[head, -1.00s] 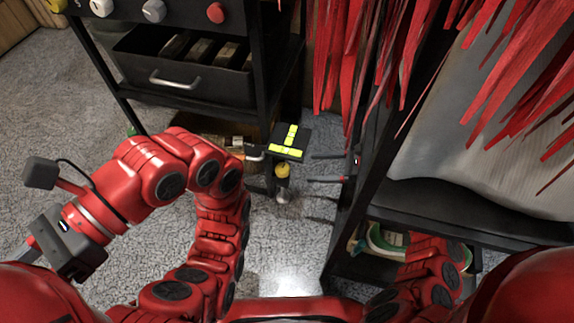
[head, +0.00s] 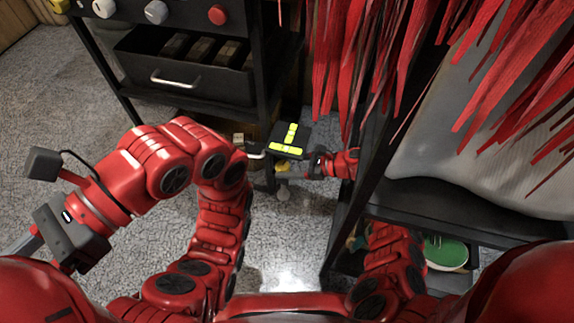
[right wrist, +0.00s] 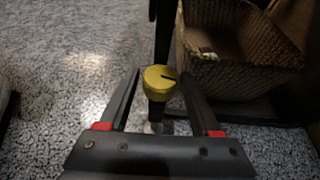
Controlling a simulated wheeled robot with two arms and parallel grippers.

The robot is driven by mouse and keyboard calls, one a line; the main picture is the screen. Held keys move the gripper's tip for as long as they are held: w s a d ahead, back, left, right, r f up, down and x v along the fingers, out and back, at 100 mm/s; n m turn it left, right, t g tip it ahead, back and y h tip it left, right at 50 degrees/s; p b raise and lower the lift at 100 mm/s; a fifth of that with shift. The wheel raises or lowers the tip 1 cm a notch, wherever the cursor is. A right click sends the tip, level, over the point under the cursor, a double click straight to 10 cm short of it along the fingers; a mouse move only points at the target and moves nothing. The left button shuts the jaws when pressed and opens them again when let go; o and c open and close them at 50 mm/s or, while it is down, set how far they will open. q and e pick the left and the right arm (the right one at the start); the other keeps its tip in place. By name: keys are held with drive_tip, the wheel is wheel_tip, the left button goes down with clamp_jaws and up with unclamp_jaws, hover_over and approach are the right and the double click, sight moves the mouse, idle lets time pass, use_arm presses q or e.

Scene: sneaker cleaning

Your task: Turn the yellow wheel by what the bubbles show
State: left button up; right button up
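The yellow wheel (right wrist: 160,78) is a small round knob with a dark line on its face. In the right wrist view it sits between the two fingers of my right gripper, with a visible gap on each side. The right gripper (head: 300,168) is open beside the wheel, below a small black box with bright yellow blocks (head: 287,149) on top. In the head view the wheel is mostly hidden by the gripper. I cannot make out bubbles clearly. My left gripper (head: 22,243) is at the far left, its fingers partly out of view.
A black cabinet with an open drawer (head: 188,82) stands at the upper left, with several coloured knobs above. Red hanging strips (head: 400,50) and a black rack (head: 455,205) are at the right. A woven basket (right wrist: 240,75) is near the right gripper.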

clamp_jaws()
drive_tip(key=shift+d+f+m+t, duration=0.2)
drive_tip(key=shift+m+t, duration=0.1)
drive_tip(key=shift+t+h+b, duration=0.3)
drive_tip(key=shift+b, duration=0.05)
drive_tip(key=shift+s+a+r+m+t+h+p, duration=0.2)
drive_tip(key=shift+m+t+h+p, duration=0.25)
drive_tip(key=shift+m, duration=0.35)
drive_tip(key=shift+w+t, duration=0.1)
drive_tip(key=shift+t, duration=0.15)
drive_tip(key=shift+o, duration=1.8)
unclamp_jaws()
